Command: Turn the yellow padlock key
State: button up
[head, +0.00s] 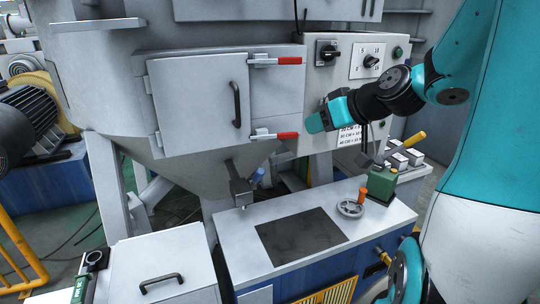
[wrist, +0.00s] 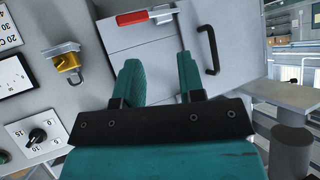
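The yellow padlock (wrist: 68,63) hangs at a grey hasp on the panel, left of my fingers in the wrist view. Its key is too small to make out. In the head view I cannot see the padlock; my arm and gripper cover part of the panel. My gripper (wrist: 158,68) is open, with its two teal fingers apart and nothing between them. It faces the hopper's front near the door and is off to the side of the padlock. In the head view, my gripper (head: 318,121) is in front of the panel's lower left part.
Below stands a table with a handwheel (head: 350,208) and a green device (head: 385,184).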

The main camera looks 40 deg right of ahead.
jog(key=s+a+f+n+g+y, duration=0.2)
jog(key=a+n+g+y, duration=0.1)
jog(key=a, duration=1.2)
jog(key=shift+g, duration=0.7)
jog(key=shift+s+a, duration=0.1)
jog(key=shift+a, duration=0.05)
jog(key=s+a+f+n+g+h+b, duration=0.1)
jog(key=s+a+g, duration=0.5)
jog(key=s+a, duration=0.6)
jog(key=s+f+n, duration=0.1)
jog(key=s+n, duration=0.1)
jog(key=shift+s+a+n+g, duration=0.2)
jog(key=shift+a+n+g, duration=0.1)
jog(key=shift+a, duration=0.1)
jog(key=shift+f, duration=0.1)
